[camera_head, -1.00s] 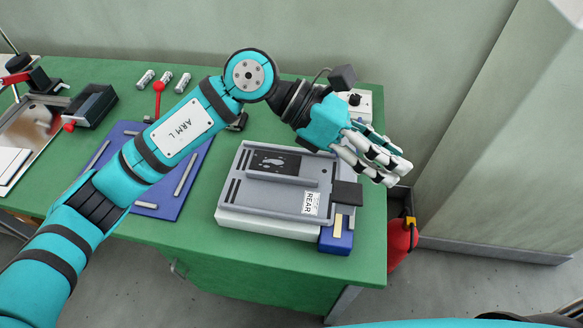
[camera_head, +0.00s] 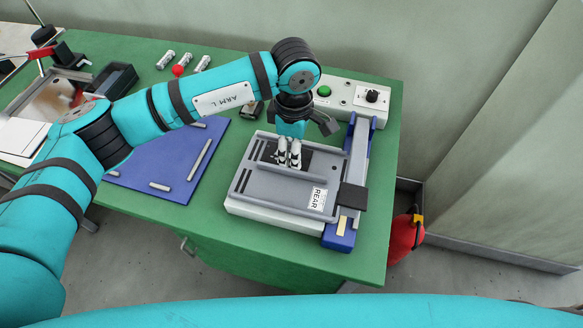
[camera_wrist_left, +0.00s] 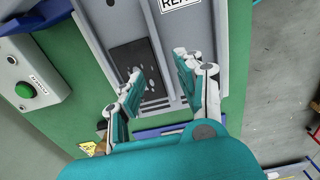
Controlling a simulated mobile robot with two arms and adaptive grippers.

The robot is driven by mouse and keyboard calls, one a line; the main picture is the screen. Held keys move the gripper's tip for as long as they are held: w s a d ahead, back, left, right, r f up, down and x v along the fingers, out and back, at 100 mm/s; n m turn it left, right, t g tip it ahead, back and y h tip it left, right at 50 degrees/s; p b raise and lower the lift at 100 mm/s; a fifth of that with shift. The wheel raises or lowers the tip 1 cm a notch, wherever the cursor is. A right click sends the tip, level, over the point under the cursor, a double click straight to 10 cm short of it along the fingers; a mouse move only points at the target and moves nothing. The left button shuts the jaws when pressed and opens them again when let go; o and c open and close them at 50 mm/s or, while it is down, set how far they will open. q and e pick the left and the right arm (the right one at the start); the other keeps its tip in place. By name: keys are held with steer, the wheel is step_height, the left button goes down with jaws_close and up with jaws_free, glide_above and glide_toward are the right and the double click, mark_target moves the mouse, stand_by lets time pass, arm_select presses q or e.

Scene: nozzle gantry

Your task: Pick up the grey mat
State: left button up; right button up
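The mat is a thin dark grey, almost black rectangle with light spots (camera_head: 305,157). It lies flat on the light grey bed marked REAR (camera_head: 262,188), and my fingers cover part of it in the head view. In the left wrist view the mat (camera_wrist_left: 127,62) lies just beyond the fingertips, mostly to the left of the gap between them. My left gripper (camera_head: 288,162) points down over the mat. In the left wrist view its fingers (camera_wrist_left: 158,66) are spread apart with nothing between them. I cannot tell whether they touch the mat. My right gripper is out of view.
A blue rail with a black block (camera_head: 352,196) runs along the bed's right side. A control box with a green button (camera_head: 324,91) stands behind. A blue board with grey bars (camera_head: 150,175) lies to the left. A raised ridge crosses the bed in front of the mat.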

mark_target(292, 170)
arm_select(q)
steer(key=shift+f, duration=0.85)
steer(key=f+p, duration=0.2)
steer(key=f, duration=0.1)
steer(key=f+p, duration=0.1)
steer(key=shift+a+f, duration=0.25)
steer(key=shift+f, duration=0.5)
steer(key=shift+c, duration=0.3)
jaws_close()
